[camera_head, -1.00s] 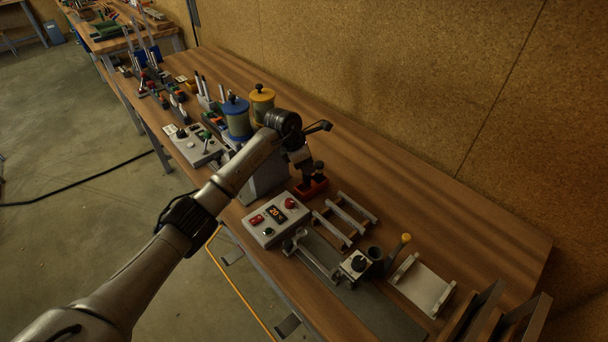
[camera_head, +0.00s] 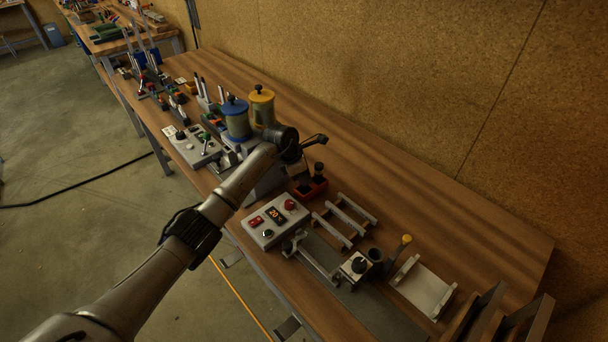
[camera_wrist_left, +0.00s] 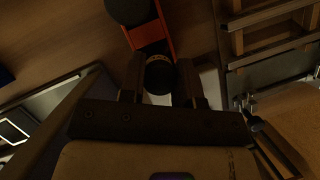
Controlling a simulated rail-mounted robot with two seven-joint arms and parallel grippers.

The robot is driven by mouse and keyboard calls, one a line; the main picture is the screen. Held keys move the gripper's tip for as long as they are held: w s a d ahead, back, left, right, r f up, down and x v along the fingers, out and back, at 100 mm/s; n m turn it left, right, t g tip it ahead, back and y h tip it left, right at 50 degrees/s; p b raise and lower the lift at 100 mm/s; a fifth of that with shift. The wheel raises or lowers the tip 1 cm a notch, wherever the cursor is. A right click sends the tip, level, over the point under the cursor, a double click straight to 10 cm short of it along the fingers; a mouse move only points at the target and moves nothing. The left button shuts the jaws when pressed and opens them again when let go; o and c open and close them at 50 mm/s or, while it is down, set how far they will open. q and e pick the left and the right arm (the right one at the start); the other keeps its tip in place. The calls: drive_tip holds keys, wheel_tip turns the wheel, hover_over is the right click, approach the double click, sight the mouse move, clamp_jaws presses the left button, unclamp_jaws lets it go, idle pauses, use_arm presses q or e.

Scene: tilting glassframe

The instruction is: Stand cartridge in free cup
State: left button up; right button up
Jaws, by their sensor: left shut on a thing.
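My left gripper (camera_wrist_left: 160,85) is shut on a dark round cartridge (camera_wrist_left: 158,77) with a pale marked ring, seen end-on between the fingers in the left wrist view. In the head view the left gripper (camera_head: 301,181) is low beside the red holder (camera_head: 316,192), and the held cartridge is hard to make out there. The holder also shows in the left wrist view (camera_wrist_left: 147,33), just beyond the fingers. A black round piece (camera_wrist_left: 127,9) stands at its far end; it also shows in the head view (camera_head: 319,168). The free cup is hidden or too dark to tell. My right gripper is out of view.
A grey control box (camera_head: 275,222) with a lit display stands in front of the holder. A metal rack (camera_head: 344,220) is to its right. Blue-lidded (camera_head: 236,118) and yellow-lidded (camera_head: 262,105) jars stand behind left. The bench behind right is clear.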

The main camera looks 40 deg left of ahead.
use_arm(q)
drive_tip(key=o, duration=0.9)
drive_tip(key=shift+o, duration=0.2)
drive_tip(key=shift+s+r, duration=0.1)
drive_tip(key=shift+r, duration=0.3)
drive_tip(key=p+v, duration=0.1)
drive_tip(key=v, duration=1)
drive_tip(key=shift+r+p, duration=0.15)
drive_tip(key=shift+p, duration=0.15)
drive_tip(key=shift+s+a, duration=0.1)
